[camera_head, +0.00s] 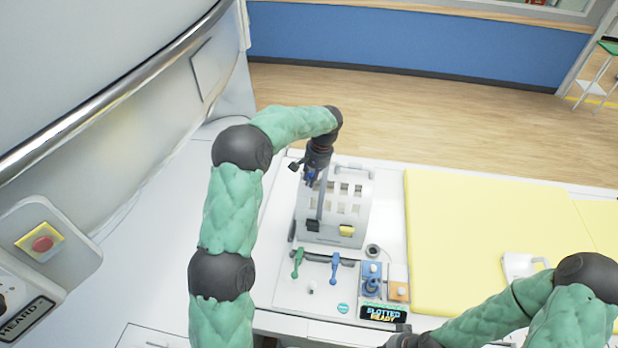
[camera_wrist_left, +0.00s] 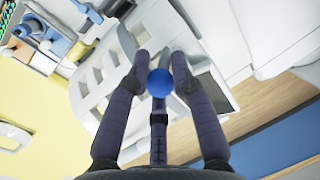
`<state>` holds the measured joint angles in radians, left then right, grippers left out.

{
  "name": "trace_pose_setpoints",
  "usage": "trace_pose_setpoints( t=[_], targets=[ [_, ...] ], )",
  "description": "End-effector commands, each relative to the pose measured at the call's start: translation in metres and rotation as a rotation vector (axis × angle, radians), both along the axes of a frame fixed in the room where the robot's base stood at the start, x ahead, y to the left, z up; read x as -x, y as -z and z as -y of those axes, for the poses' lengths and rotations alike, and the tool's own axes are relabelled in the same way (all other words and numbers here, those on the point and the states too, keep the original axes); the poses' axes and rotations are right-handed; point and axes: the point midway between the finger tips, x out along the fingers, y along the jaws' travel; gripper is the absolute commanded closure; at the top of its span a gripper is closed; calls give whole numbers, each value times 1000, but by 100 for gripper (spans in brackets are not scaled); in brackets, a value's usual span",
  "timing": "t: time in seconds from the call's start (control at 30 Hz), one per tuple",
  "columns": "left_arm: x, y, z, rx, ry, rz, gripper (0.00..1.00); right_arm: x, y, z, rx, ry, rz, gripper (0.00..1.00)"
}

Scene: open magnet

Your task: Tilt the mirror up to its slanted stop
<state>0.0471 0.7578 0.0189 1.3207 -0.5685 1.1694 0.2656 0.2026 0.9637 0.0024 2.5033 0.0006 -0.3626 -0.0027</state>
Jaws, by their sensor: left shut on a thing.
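The white slotted head coil (camera_head: 352,205) stands on the white board, with square windows in its curved shell. My left gripper (camera_head: 311,178) is over its upper left part, pointing down. In the left wrist view its fingers (camera_wrist_left: 160,75) are closed around a blue ball knob (camera_wrist_left: 160,82). A dark upright strip (camera_head: 320,206) runs below the gripper along the coil. A dark framed panel (camera_wrist_left: 217,88) beside the fingers looks like the mirror; its exact tilt is hard to tell. My right arm comes in at the lower right, its gripper partly cut off by the bottom edge.
Green and blue levers (camera_head: 335,267) and small blue and orange blocks stand in front of the coil. A display (camera_head: 383,313) reads "SLOTTED READY". A yellow mat (camera_head: 480,240) lies right, and the large white scanner wall (camera_head: 110,110) left.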

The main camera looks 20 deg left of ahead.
Motion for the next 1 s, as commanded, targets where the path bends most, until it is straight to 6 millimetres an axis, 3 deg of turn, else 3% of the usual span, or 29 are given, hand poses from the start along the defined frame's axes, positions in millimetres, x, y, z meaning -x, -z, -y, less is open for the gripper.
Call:
trace_pose_setpoints(
  t=[0.5,1.0],
  targets=[
    [-5,9,14,-345,2,-74,100,0,24,0,0,0,0,100],
    [-5,9,15,-421,0,-93,100,0,27,0,0,0,0,100]
  ],
)
